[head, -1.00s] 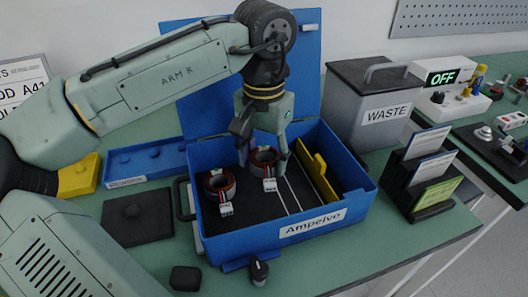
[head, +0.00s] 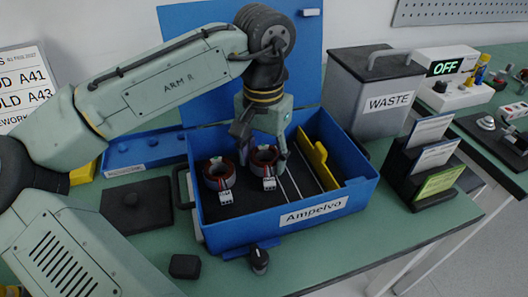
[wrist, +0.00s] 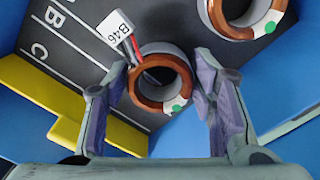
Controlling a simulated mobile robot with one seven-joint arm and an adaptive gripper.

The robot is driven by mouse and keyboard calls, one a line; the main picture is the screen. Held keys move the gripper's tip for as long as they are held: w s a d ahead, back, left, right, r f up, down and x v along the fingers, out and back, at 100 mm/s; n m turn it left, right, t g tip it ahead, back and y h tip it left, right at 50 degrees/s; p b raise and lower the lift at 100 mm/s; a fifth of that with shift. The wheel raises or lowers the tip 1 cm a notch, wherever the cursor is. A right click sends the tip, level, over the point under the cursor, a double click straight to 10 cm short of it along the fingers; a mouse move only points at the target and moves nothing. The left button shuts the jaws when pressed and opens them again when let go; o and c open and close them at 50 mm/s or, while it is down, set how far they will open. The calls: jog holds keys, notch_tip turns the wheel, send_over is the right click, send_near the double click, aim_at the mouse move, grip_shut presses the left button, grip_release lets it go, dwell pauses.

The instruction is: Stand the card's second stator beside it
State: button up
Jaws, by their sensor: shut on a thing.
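My gripper (head: 261,140) points down into the blue box labelled Ampelvo (head: 313,228) and is shut on a copper-and-grey stator (head: 264,158). In the wrist view this stator (wrist: 160,95) sits between my fingers (wrist: 158,100), with a green dot and a white tag reading B46. A second, similar stator (head: 217,172) stands left of it on the dark box floor, a small gap apart. It also shows at the top right of the wrist view (wrist: 243,14), with a green dot. I cannot tell whether the held stator touches the floor. Cards (head: 440,182) stand in a holder at right, too small to read.
White lines and letters B and C mark the box floor. A yellow divider (head: 318,160) stands to the right in the box. The open lid (head: 308,70) rises behind. A grey WASTE bin (head: 375,95) stands right. A blue tray (head: 145,150) lies left.

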jog(key=shift+f, duration=0.15)
jog(key=o, duration=1.5)
jog(key=shift+o, duration=0.2)
notch_tip(320, 180, up, 12)
